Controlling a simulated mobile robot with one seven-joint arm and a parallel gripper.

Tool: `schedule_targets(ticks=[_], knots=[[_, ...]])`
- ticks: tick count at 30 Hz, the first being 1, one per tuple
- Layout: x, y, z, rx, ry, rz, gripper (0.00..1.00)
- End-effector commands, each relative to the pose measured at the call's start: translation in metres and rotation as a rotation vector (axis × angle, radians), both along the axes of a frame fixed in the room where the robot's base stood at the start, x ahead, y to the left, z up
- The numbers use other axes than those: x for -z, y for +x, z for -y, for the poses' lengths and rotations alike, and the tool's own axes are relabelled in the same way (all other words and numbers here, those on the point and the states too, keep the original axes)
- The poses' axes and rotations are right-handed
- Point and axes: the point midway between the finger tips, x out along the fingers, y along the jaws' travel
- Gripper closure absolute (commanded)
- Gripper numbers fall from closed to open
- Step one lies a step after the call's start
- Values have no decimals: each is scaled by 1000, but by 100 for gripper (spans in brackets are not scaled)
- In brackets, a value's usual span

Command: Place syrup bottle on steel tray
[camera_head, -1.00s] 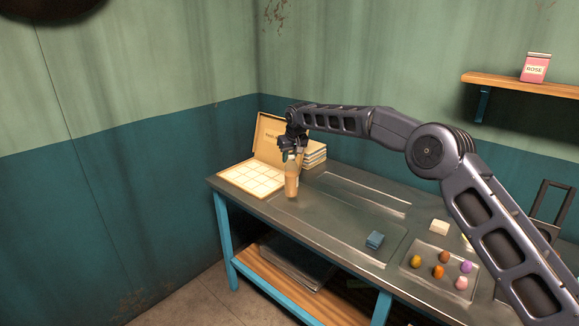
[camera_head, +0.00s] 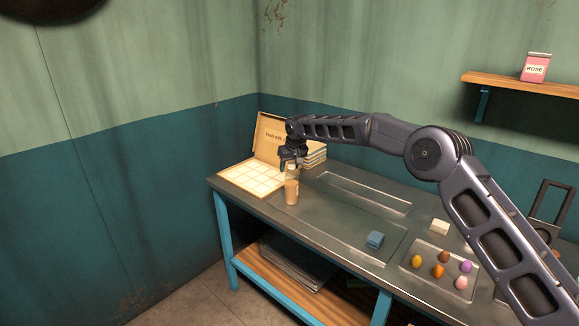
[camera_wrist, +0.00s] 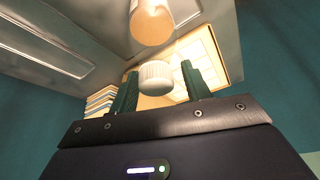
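The syrup bottle (camera_head: 291,191), clear with tan-orange contents, stands upright at the left end of a flat, rimmed steel tray (camera_head: 335,229) on the table. Its exact contact with the tray is hard to see. My gripper (camera_head: 292,165) is directly above the bottle. In the wrist view its two dark green fingers (camera_wrist: 160,85) are spread on either side of the cap, with a gap visible on the right.
An open box with a grid (camera_head: 252,178) lies left of the bottle, with stacked books (camera_head: 316,155) behind.

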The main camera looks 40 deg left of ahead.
Motion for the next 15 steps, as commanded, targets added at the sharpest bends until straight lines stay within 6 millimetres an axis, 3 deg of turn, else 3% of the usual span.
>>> schedule_targets(ticks=[8,15], knots=[[-8,-1,2,0,1,0,52],[-45,-6,15,-1,2,2,52]])
